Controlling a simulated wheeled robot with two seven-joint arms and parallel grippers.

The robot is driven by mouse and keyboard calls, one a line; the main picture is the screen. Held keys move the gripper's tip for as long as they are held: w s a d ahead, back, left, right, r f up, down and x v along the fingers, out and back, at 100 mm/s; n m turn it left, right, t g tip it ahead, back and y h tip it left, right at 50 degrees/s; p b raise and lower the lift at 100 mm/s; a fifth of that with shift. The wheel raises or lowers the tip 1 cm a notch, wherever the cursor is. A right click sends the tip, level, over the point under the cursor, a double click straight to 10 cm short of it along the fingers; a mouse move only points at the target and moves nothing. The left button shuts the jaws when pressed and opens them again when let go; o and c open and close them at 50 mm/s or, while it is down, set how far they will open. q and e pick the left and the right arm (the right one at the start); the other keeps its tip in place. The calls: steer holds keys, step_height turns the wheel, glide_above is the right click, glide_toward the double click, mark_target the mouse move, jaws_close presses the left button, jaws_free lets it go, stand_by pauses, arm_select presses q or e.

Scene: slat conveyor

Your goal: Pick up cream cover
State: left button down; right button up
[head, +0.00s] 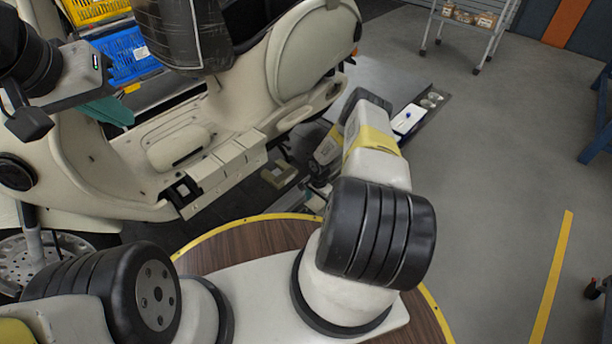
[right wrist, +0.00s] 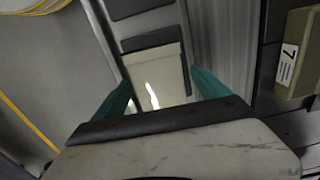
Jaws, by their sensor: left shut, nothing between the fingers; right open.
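A cream, glossy panel, which looks like the cream cover (right wrist: 168,62), lies in a dark holder in the right wrist view, with bright reflections on it. My right gripper (right wrist: 160,80) is open, its teal fingers to either side of the panel. I cannot tell whether they touch it. In the head view, my right arm hides most of that gripper and the panel. My left gripper (head: 108,111) is shut and empty, its teal fingers beside the cream scooter (head: 110,170) at the left.
A cream block with a "7" label (right wrist: 293,55) stands right of my right gripper. Yellow (head: 95,10) and blue crates (head: 130,58) lie behind the scooter. A round brown table top (head: 240,245) with a yellow rim is in front. The grey floor at right is mostly clear.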

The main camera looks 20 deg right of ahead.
steer(key=shift+f, duration=0.65)
steer(key=c, duration=1.5)
steer(key=shift+r, duration=0.1)
